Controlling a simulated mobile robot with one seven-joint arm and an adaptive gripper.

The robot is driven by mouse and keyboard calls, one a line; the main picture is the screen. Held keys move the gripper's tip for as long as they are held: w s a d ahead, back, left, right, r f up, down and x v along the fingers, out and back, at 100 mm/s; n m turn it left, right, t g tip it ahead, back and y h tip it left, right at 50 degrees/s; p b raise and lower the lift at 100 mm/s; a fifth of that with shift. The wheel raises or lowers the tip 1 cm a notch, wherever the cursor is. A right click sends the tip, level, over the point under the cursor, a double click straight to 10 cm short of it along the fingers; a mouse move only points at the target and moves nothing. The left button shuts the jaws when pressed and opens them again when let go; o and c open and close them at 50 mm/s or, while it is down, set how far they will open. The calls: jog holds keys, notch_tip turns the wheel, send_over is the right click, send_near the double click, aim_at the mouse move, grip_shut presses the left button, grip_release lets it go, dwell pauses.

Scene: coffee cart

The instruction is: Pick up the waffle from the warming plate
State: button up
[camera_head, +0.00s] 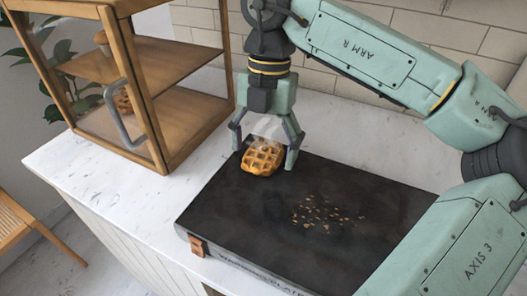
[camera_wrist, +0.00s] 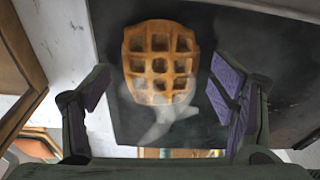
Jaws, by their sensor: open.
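A golden-brown waffle (camera_head: 262,159) lies near the back left corner of the black warming plate (camera_head: 235,205). Steam rises from the waffle. My gripper (camera_head: 266,152) is open above it, with its fingers pointing down on either side. In the wrist view the waffle (camera_wrist: 160,62) lies between and somewhat beyond the two purple-padded fingers of my gripper (camera_wrist: 160,98), with a gap on each side. In that view the dark warming plate (camera_wrist: 215,125) shows beneath it. I cannot tell whether the fingertips touch the plate.
Crumbs (camera_head: 328,213) are scattered on the plate's middle. A wooden display case (camera_head: 150,55) with a grey handle stands close on the left, holding pastries. The white marble counter (camera_head: 125,195) is clear in front of it. A tiled wall (camera_head: 480,40) is behind.

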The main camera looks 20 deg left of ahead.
jog(key=c, duration=1.2)
